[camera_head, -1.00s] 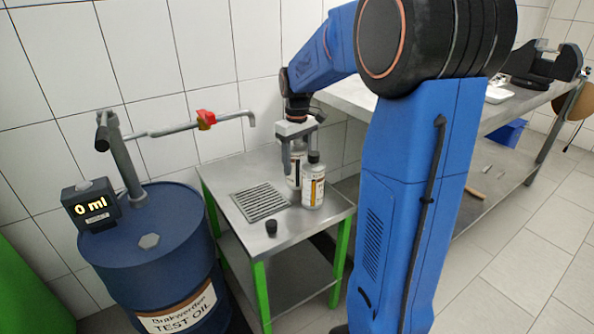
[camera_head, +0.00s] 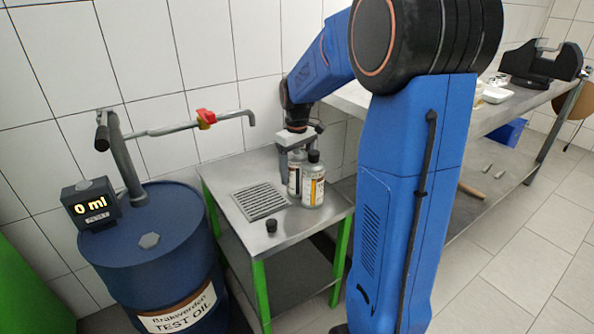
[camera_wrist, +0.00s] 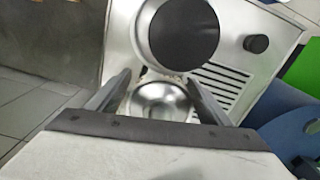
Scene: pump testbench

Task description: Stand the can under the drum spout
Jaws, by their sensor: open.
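The can (camera_head: 294,180) stands upright on the small metal table, right of the drain grate and partly hidden behind a dark-capped bottle. Its round, silvery top (camera_wrist: 160,101) shows in the wrist view. My gripper (camera_head: 296,153) is over the can from above; in the wrist view the open fingers (camera_wrist: 158,84) lie on either side of the can's top. I cannot tell whether they touch it. The drum spout (camera_head: 252,119) reaches right from the blue drum (camera_head: 150,275), its end above the table near the grate. A red valve handle (camera_head: 206,117) sits on the spout pipe.
The dark-capped bottle (camera_head: 313,184) stands close in front of the can; its black cap (camera_wrist: 184,32) shows large in the wrist view. A small black cap (camera_head: 271,226) lies near the grate (camera_head: 262,201). The display (camera_head: 91,204) reads 0 ml. The grate is clear.

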